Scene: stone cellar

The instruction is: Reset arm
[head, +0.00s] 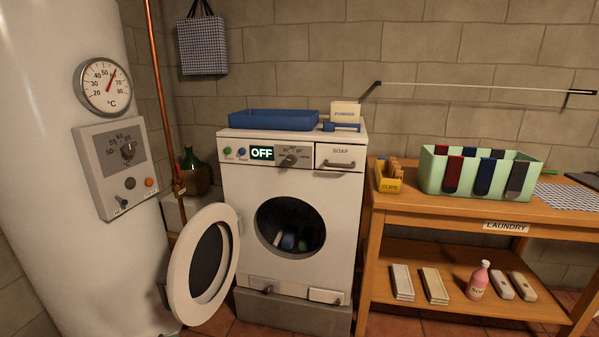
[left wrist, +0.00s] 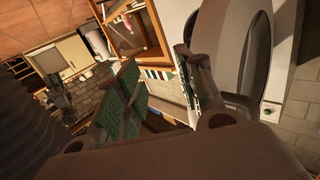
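My left gripper (left wrist: 160,75) shows in the left wrist view with its two green-padded fingers spread and nothing between them. In that view the round door (left wrist: 258,50) of the washer is close beside the right-hand finger; I cannot tell whether they touch. In the head view the white washing machine (head: 338,185) stands in the middle with its round door (head: 178,272) swung open to the left. Its display reads OFF, and several items lie in the drum.
A white boiler (head: 60,200) with a gauge (head: 103,86) and control box stands left. A blue tray (head: 273,119) and powder box (head: 345,112) sit on the washer. At right, a wooden table (head: 455,207) holds a green divided bin (head: 480,172) and a yellow clips box (head: 388,181).

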